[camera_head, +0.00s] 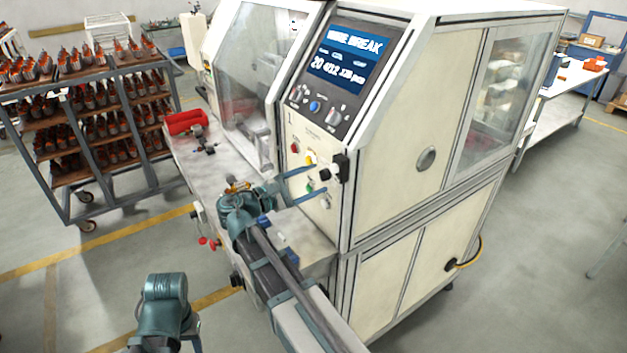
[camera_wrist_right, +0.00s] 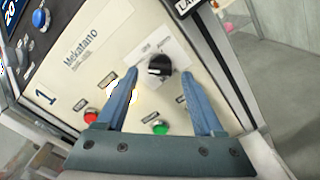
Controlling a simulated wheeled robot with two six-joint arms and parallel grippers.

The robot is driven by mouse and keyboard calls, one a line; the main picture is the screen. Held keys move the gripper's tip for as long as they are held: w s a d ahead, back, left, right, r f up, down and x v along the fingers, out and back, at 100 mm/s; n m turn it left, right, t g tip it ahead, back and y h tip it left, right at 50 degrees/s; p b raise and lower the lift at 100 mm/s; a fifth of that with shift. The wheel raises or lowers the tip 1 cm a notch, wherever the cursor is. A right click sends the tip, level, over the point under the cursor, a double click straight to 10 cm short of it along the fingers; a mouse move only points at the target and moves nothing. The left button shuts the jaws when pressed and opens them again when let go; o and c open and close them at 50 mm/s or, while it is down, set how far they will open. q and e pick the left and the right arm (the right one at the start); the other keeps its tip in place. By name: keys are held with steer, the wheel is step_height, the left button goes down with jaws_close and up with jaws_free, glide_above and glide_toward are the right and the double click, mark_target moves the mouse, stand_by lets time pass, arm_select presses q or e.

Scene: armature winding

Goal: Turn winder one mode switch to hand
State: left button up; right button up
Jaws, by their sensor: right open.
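Winder one (camera_head: 385,130) is the cream machine with a "1" on its slanted front panel. Its mode switch, a black knob (camera_wrist_right: 159,65) on a pale label plate, shows in the right wrist view; the setting is too small to read. The knob also shows in the head view (camera_head: 325,174). My right gripper (camera_head: 320,179) is open in front of the panel. In the wrist view its blue fingertips (camera_wrist_right: 158,74) are on either side of the knob, with gaps; I cannot tell the depth. Only a left arm part shows at the lower left; its gripper is not visible.
Red (camera_wrist_right: 91,116) and green (camera_wrist_right: 160,128) buttons sit below the knob in the wrist view. A screen (camera_head: 348,58) reads "WIRE BREAK". A rack (camera_head: 60,200) of armatures stands at the left.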

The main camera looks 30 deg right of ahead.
steer(key=s+a, duration=0.1)
steer(key=a, duration=1.2)
steer(key=shift+a, duration=0.2)
